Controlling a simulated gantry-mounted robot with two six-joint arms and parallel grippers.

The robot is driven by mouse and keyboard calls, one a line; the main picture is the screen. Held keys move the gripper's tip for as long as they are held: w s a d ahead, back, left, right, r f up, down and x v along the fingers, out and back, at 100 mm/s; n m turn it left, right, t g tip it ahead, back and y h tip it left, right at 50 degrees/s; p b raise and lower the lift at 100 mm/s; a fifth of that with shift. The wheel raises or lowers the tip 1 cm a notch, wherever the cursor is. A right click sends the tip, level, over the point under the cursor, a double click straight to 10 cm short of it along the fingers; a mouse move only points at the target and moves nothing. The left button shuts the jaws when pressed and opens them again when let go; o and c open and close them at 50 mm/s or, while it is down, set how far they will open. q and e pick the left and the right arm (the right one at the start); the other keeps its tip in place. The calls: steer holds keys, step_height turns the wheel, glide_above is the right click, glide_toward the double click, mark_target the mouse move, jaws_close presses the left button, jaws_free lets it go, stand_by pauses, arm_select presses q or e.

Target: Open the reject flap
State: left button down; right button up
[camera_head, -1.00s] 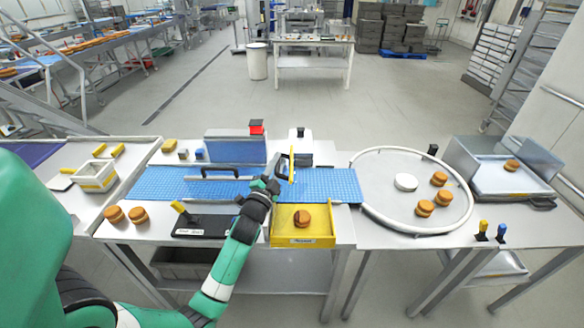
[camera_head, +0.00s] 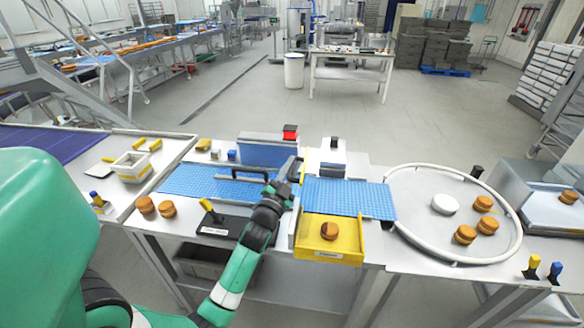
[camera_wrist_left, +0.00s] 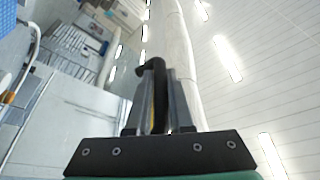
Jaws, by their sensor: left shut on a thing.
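The reject flap (camera_head: 302,172) is a narrow yellow piece standing roughly upright, almost edge-on, at the gap in the blue belt, behind the yellow reject tray (camera_head: 354,240). My left gripper (camera_head: 291,169) is at the flap's left side, its fingers pointing up. In the left wrist view the fingers (camera_wrist_left: 157,95) are closed around a black handle (camera_wrist_left: 153,72) with a strip of yellow beside it. The fingers hide most of the handle in the head view. A burger-like round (camera_head: 329,231) lies in the reject tray. My right gripper is not in view.
The blue belt (camera_head: 345,197) runs both sides of the flap. A black guard handle (camera_head: 250,171) stands close left of my gripper. A round table (camera_head: 420,220) with several rounds and a white disc is to the right.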

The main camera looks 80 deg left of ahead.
arm_select(q)
steer(key=c, duration=0.8)
jaws_free()
steer(key=b+v, duration=0.2)
steer(key=v, duration=0.9)
steer(key=shift+s+d, duration=0.2)
steer(key=shift+d, duration=0.05)
